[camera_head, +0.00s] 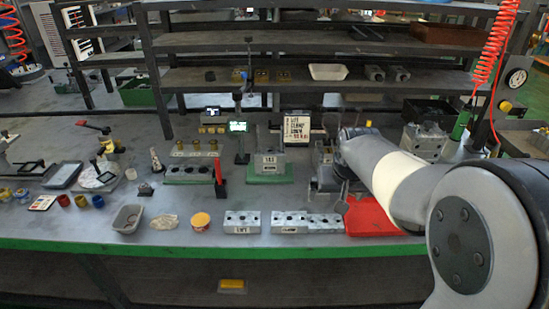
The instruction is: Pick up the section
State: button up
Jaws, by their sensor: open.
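A grey valve section (242,222) with dark holes and a white label stands at the front of the bench. To its right is a similar labelled section (289,223), with another grey block (324,223) right beside it. Whether those two touch, I cannot tell. My arm comes in from the right, and my gripper (330,188) is open above the bench, behind and right of these blocks. The gripper is small and dark here, and a grey block (322,151) behind it is partly hidden. I see nothing clearly between the fingers.
A red tray (370,217) lies right of the front blocks, partly behind my arm. A grey block on a green base (269,178) and a red-handled upright (220,178) stand behind. A yellow-red tin (200,221) and grey dish (127,218) are left. Shelves (310,82) rise behind.

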aim_at(266, 153)
jog(key=i+l+u, duration=0.1)
jog(key=i+u, duration=0.2)
jog(key=i, duration=0.15)
jog(key=i+l+u, duration=0.3)
jog(key=i+j, duration=0.1)
